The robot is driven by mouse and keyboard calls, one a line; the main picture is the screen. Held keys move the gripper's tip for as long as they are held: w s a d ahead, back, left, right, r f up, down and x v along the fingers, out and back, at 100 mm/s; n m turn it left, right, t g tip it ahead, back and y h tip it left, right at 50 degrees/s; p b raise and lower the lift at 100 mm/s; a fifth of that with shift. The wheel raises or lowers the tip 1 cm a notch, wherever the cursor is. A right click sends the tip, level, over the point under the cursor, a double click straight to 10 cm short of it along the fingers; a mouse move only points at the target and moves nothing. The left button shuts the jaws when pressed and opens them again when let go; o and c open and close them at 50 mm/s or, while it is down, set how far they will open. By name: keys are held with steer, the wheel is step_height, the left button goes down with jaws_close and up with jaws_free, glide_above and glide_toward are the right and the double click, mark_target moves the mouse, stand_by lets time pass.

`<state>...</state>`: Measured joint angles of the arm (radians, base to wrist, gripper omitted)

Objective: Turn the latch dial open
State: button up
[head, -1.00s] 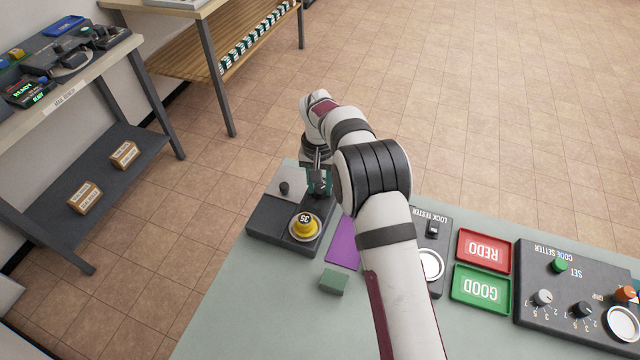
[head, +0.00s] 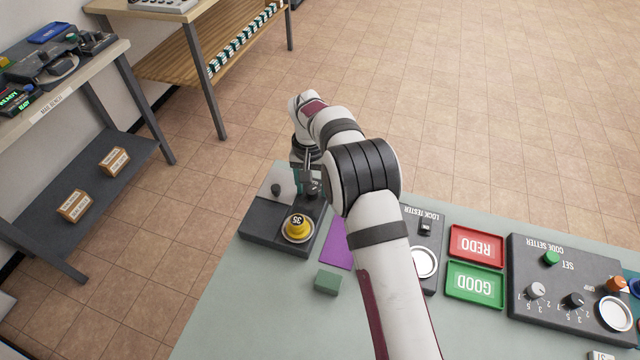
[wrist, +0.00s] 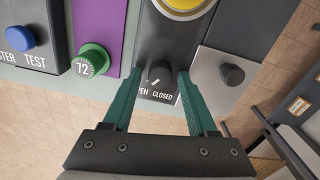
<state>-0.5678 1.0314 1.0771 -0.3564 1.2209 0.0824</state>
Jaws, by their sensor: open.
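The latch dial (wrist: 158,78) is a small dark knob with a white mark, on a black box (wrist: 168,38). The words OPEN, partly hidden, and CLOSED are printed beside it. I cannot tell clearly which word its mark points to. My gripper (wrist: 158,75) is open, with one green finger on each side of the dial; I cannot tell whether they touch it. In the head view my gripper (head: 310,186) is over the far right part of the black box (head: 262,222), and the dial is hidden there.
A green knob marked 72 (wrist: 90,62) sits by a purple strip (wrist: 98,25). A green block (head: 328,281) and red and green trays (head: 476,245) are on the table.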

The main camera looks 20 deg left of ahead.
mark_target(313, 192)
steer(key=n, duration=0.6)
steer(key=shift+s+a, duration=0.1)
steer(key=n, duration=0.8)
step_height(313, 192, up, 16)
steer(key=s+d+r+m, duration=0.3)
steer(key=s+d+m, duration=0.2)
steer(key=s+d, duration=0.2)
steer(key=s+d+r+m+y, duration=0.1)
steer(key=s+d+r+m, duration=0.3)
steer(key=d, duration=0.7)
steer(key=s+m, duration=0.2)
steer(key=s, duration=0.1)
steer(key=shift+d+m, duration=0.25)
steer(key=shift+m, duration=0.05)
steer(key=shift+s, duration=0.1)
